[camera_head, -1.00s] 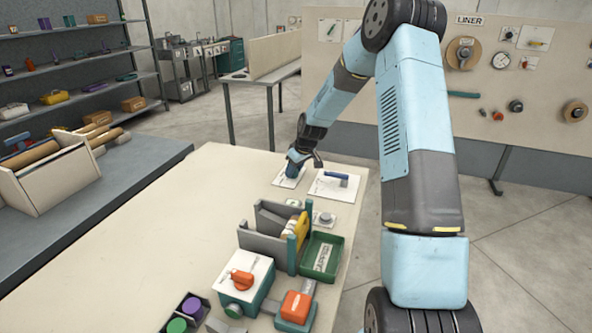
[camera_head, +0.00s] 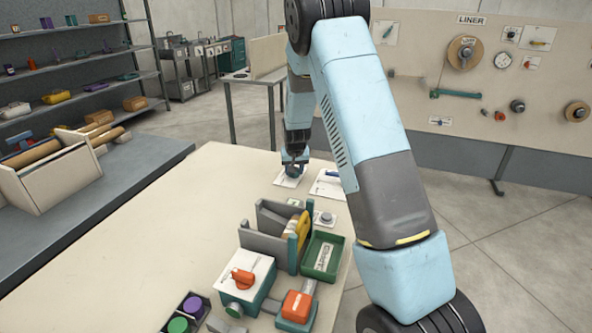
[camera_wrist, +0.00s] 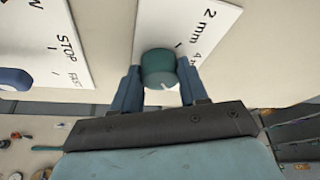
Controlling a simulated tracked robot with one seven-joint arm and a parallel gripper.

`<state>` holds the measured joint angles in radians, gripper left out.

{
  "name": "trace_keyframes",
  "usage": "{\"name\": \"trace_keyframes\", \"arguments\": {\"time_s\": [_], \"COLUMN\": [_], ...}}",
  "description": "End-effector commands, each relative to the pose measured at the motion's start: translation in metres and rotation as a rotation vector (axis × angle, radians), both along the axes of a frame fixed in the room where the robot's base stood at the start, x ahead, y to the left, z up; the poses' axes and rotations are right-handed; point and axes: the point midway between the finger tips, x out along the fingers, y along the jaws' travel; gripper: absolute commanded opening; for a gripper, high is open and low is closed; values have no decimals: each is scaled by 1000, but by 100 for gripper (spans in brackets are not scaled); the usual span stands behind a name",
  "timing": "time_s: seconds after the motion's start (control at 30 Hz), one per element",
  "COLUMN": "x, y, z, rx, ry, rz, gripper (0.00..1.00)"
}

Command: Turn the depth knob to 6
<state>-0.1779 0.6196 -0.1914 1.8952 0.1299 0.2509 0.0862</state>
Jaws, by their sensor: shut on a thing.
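The depth knob (camera_wrist: 158,66) is a dark teal round knob on a white plate (camera_wrist: 200,28) in the wrist view. The plate reads "2 mm" with a tick, and a "4" label is partly covered. A pale mark shows on the knob's side toward the bottom of the picture; what it points at cannot be read. My gripper (camera_wrist: 158,84) has its two blue fingers on either side of the knob, shut on it. In the head view my gripper (camera_head: 293,170) is down at the table's far end and hides the knob there.
Beside it is another white plate (camera_wrist: 45,40) marked "STOP" and "FAST" with a blue lever (camera_wrist: 14,79). Nearer on the table are a green tray (camera_head: 322,257), an orange-knobbed box (camera_head: 243,277) and purple and green buttons. The table's left side is clear.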

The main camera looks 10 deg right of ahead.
Motion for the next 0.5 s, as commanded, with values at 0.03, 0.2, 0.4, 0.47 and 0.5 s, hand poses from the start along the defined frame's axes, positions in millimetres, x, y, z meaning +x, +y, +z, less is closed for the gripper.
{"name": "trace_keyframes", "arguments": {"time_s": [0.03,0.2,0.4,0.47,0.5], "x": [0,0,0,0,0], "y": [2,1,2,1,1], "z": [0,0,0,0,0], "rx": [-1,-1,-1,0,0], "ry": [0,1,0,0,0], "rz": [-23,-101,-155,-165,-171], "gripper": [13,13,13,13,13]}}
